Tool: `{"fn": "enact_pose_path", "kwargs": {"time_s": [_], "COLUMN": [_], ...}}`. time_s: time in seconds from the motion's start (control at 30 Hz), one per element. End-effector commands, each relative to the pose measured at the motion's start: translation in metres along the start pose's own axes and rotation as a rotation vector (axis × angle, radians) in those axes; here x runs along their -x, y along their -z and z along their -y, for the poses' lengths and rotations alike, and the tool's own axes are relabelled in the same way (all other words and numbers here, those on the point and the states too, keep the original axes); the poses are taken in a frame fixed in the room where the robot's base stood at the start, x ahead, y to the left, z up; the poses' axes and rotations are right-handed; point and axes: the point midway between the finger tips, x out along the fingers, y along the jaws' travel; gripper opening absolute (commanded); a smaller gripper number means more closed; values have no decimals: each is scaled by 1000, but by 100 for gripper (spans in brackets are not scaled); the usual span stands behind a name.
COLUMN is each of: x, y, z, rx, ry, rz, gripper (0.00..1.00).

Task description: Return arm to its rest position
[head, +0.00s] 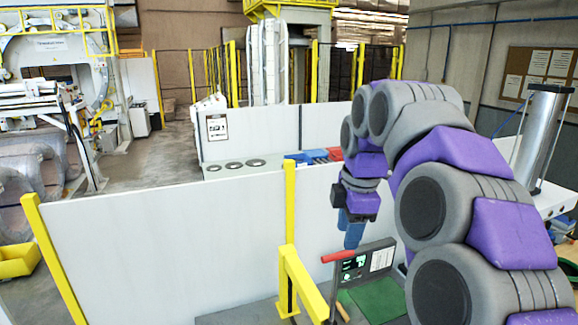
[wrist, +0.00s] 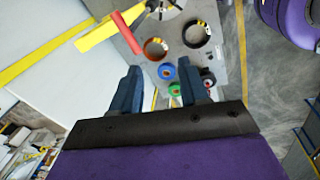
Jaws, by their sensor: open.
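My arm (head: 430,205), purple and grey, arches up from the lower right and bends down at its far end. My gripper (head: 352,232) hangs there, pointing down, with blue fingers above the area of a small panel with a lit screen (head: 354,266). In the wrist view my gripper (wrist: 159,68) has its two blue fingers spread apart with nothing between them.
A red-ended handle (head: 338,256) stands near the gripper beside a yellow rail (head: 303,283). White fence panels (head: 180,250) with yellow posts run in front. A green mat (head: 379,298) is below the panel. Open floor lies behind the fence.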

Motion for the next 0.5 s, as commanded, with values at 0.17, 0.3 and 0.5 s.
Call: {"fn": "enact_pose_path", "kwargs": {"time_s": [0.17, 0.3, 0.5], "x": [-56, -97, -158], "y": [8, 12, 14], "z": [54, 97, 166], "rx": [-209, -388, -666], "ry": [45, 77, 117], "rz": [13, 32, 73], "gripper": [44, 44, 44]}}
